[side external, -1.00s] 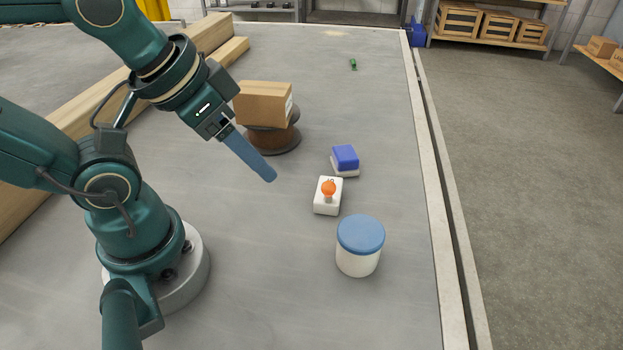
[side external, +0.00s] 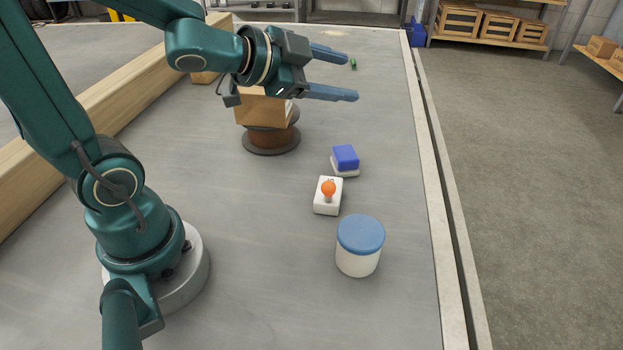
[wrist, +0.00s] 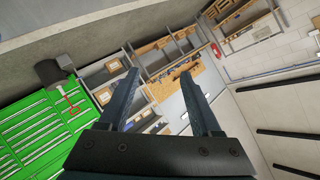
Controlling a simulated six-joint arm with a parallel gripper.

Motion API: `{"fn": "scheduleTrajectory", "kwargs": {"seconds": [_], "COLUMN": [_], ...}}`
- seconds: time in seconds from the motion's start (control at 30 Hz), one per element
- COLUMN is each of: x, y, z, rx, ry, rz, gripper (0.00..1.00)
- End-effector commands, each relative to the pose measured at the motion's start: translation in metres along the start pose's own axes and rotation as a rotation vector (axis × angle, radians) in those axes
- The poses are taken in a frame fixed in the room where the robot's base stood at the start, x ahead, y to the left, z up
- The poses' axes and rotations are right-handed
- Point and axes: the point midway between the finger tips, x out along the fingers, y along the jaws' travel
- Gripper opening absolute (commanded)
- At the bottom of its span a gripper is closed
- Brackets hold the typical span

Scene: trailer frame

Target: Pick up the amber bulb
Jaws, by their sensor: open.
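The amber bulb (side external: 328,188) is small and orange and stands on a white block (side external: 326,206) near the middle of the trailer bed in the side view. My gripper (side external: 347,74) is raised well above and behind the bulb, pointing to the right. Its two blue fingers are apart with nothing between them. In the wrist view the open fingers (wrist: 158,92) point out at the room. The bulb does not show in the wrist view.
A white jar with a blue lid (side external: 360,246) stands in front of the bulb. A blue and white block (side external: 345,160) lies just behind it. A cardboard box (side external: 262,110) sits on a brown spool (side external: 271,140). A small green item (side external: 353,64) lies farther back.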

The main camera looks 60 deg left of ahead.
Motion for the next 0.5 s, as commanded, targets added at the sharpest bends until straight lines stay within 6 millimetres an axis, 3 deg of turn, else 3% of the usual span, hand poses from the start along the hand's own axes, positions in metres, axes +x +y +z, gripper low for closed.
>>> {"fn": "scheduleTrajectory", "kwargs": {"seconds": [0.1,0.2,0.5], "x": [0.019,0.025,0.000], "y": [0.022,0.046,0.106], "z": [0.017,0.032,0.081], "rx": [0.064,0.072,-0.145], "ry": [0.065,0.129,0.284], "rz": [0.135,0.267,0.616], "gripper": [0.65,0.65,0.65]}}
